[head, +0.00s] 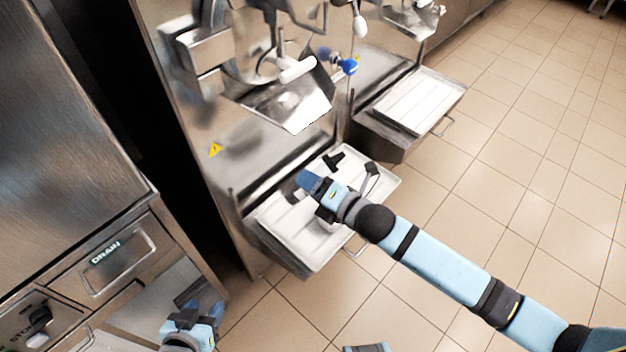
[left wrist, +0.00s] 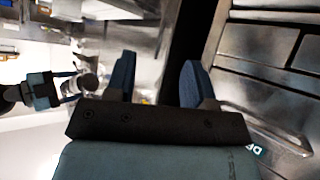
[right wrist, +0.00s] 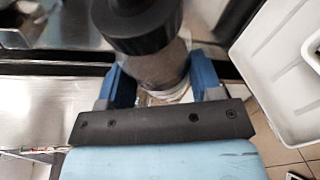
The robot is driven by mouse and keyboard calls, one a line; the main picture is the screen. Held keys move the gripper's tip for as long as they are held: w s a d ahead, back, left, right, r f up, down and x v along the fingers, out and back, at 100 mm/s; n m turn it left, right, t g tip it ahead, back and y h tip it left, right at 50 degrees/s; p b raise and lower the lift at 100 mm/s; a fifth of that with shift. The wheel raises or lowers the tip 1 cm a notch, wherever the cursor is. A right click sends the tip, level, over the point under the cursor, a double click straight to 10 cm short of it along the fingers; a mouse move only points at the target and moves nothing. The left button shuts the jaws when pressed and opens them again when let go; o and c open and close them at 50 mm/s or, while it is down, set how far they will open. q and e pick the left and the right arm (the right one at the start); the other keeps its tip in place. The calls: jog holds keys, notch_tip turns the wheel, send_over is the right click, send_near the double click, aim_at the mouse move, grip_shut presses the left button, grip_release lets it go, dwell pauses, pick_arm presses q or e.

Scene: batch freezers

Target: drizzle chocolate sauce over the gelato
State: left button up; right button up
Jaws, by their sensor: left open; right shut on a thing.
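My right gripper (head: 312,184) is over the front freezer's white drip tray (head: 268,222). In the right wrist view the right gripper (right wrist: 162,82) is shut on a brownish see-through bottle (right wrist: 160,65) with a wide black cap, probably the chocolate sauce. The left wrist view shows my right gripper (left wrist: 62,88) at the left. A pale round object beneath the bottle is mostly hidden; I cannot tell whether it holds gelato. My left gripper (head: 198,308) is open and empty, low beside the steel cabinet; its fingers (left wrist: 157,80) are apart.
The front batch freezer's steel chute (head: 290,105) juts out above the tray. A second freezer with a white tray (head: 415,100) stands behind. A steel cabinet labelled DRAIN (head: 106,252) stands at the left. The tiled floor (head: 510,190) at the right is clear.

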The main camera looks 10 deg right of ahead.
jog(key=shift+r+n+p, duration=0.4)
jog(key=shift+r+p, duration=0.15)
jog(key=shift+p, duration=0.5)
jog(key=shift+r+n+h+p, duration=0.1)
jog(key=shift+n+h+p, duration=0.2)
jog(key=shift+p, duration=0.25)
jog(key=shift+r+n+g+p, duration=0.3)
jog(key=shift+n+p, duration=0.1)
jog(key=shift+p, duration=0.45)
jog(key=shift+r+h+p, duration=0.2)
jog(key=shift+h+p, duration=0.2)
jog(key=shift+p, duration=0.2)
jog(key=shift+r+n+h+p, duration=0.15)
jog(key=shift+n+h+p, duration=0.15)
jog(key=shift+n+p, duration=0.35)
pick_arm(q)
jog(key=shift+t, duration=0.3)
jog(key=r, duration=0.5)
jog(key=shift+s+a+r, duration=0.1)
jog(key=shift+s+a, duration=0.1)
jog(key=shift+a, duration=0.05)
